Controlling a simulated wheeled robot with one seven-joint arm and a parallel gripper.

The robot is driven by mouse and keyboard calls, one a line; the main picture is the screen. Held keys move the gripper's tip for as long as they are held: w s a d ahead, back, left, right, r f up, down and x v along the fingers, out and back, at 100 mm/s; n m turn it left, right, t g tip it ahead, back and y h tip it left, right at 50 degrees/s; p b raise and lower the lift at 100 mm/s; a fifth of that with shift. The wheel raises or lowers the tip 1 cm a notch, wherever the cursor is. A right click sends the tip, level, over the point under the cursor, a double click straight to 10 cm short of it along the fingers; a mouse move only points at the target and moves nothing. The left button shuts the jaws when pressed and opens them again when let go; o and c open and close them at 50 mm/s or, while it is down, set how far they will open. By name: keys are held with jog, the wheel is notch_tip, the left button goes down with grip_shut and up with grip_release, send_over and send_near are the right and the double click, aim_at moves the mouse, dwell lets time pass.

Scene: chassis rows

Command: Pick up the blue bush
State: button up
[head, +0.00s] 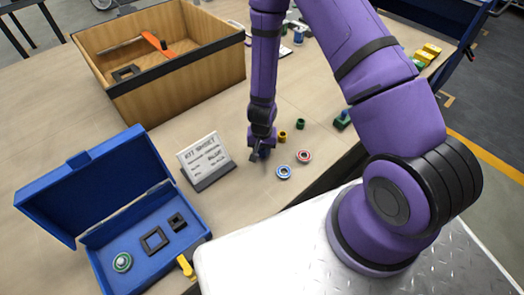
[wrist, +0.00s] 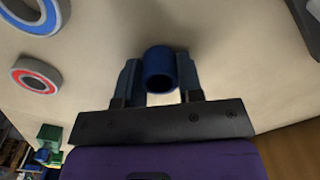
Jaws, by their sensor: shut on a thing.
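The blue bush (wrist: 160,68) is a short dark blue hollow cylinder. In the wrist view it sits between the two fingers of my gripper (wrist: 160,80), which are shut on it. In the head view my gripper (head: 262,154) is low over the table, just right of the white sign. The bush is mostly hidden there by the fingers. I cannot tell whether it still touches the table.
A blue-ringed bearing (head: 283,172) and a red-ringed bearing (head: 304,156) lie close by on the right. Behind are a yellow bush (head: 282,136) and a green bush (head: 300,124). A white sign (head: 205,158), an open blue case (head: 195,229) and a wooden crate (head: 180,88) stand left.

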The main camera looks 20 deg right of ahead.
jog(key=shift+r, duration=0.15)
jog(key=shift+r, duration=4.85)
